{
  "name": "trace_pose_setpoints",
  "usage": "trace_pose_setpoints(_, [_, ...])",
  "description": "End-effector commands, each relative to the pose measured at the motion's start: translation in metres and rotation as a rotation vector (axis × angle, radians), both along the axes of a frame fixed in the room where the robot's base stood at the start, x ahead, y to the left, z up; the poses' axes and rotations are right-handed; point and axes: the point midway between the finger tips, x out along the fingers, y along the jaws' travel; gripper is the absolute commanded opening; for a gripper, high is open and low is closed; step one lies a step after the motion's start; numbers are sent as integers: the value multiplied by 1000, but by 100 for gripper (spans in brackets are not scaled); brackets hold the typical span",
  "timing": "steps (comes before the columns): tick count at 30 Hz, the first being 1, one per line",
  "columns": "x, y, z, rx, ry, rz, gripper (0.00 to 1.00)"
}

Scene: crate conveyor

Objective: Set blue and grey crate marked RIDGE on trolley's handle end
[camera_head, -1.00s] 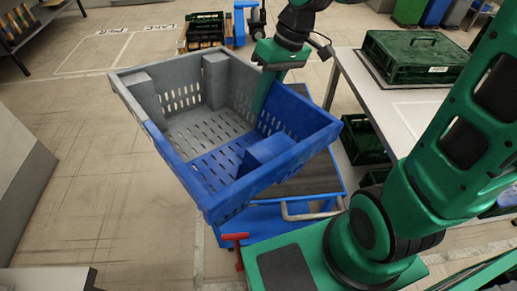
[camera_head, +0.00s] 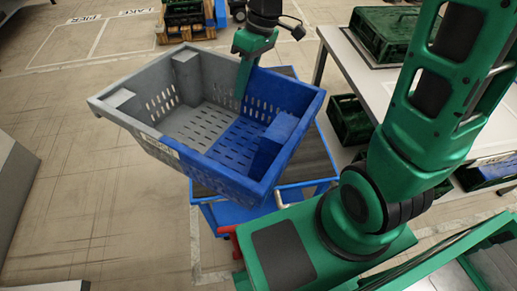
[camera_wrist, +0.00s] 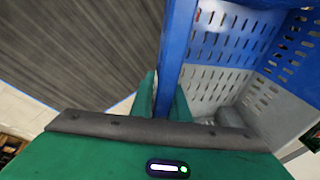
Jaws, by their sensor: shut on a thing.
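The blue and grey crate (camera_head: 275,150) hangs in the air, empty, in the head view; its left part is grey and its right part blue. A small pale label shows on its near left wall, too small to read. My gripper (camera_head: 247,75) is shut on the crate's far wall. In the wrist view my gripper (camera_wrist: 165,100) has its fingers on either side of the blue wall (camera_wrist: 175,50). The blue trolley (camera_head: 305,178) with a dark deck is below and behind the crate, and the crate hides much of it. A pale handle bar (camera_head: 310,185) shows at its near end.
A white table (camera_head: 350,70) at the right carries a dark green lidded crate (camera_head: 385,35). Green crates (camera_head: 350,120) stand beneath it. Another crate stack (camera_head: 185,20) is at the back. Open floor lies to the left.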

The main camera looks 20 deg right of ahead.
Motion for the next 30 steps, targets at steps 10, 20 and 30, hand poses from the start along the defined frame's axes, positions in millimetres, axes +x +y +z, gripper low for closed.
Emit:
trace_pose_setpoints(10, [32, -1, -87, -24, -16, 494, 0])
trace_pose_setpoints(20, [46, 2, -119, -34, -32, 679, 0])
trace_pose_setpoints(30, [84, 19, -126, -69, -86, 675, 0])
